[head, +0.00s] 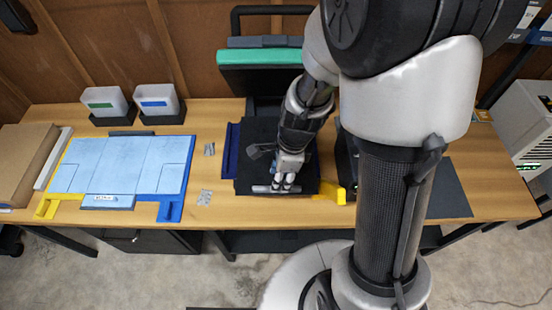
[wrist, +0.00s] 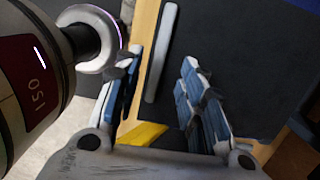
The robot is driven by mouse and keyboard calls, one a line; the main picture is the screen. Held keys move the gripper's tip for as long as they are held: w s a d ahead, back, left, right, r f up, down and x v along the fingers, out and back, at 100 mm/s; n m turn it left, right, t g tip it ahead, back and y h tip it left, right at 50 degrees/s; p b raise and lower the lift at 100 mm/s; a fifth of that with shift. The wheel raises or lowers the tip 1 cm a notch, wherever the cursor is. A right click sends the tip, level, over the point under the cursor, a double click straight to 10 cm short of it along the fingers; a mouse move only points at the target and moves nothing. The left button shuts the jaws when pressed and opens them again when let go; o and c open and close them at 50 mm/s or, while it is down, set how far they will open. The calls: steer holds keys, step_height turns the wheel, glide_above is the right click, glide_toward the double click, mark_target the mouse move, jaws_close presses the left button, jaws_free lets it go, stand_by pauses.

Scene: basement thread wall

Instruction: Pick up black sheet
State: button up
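A black sheet (head: 250,150) lies flat on the table at the middle, in front of the green-topped press. In the wrist view a broad black surface (wrist: 235,50) fills the upper right. A light grey bar (head: 262,189) lies along the front edge of the black sheet; it also shows in the wrist view (wrist: 160,55). My gripper (head: 283,184) points down over that front edge, at the bar. In the wrist view my gripper (wrist: 163,70) has its blue-grey fingers spread, with the bar in line between them. Nothing is gripped. Contact with the sheet cannot be told.
A light blue board (head: 120,165) with yellow and blue corners lies at left. Two white bins (head: 155,103) stand behind it. The green-topped press (head: 260,57) rises behind the sheet. A yellow piece (head: 333,192) is right of my gripper. A dark mat (head: 447,190) lies at right.

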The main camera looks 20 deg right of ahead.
steer(key=f+b, duration=0.2)
steer(key=f, duration=0.1)
steer(key=f+b, duration=0.1)
steer(key=f, duration=0.1)
steer(key=shift+a, duration=0.35)
steer(key=shift+c, duration=0.4)
jaws_close()
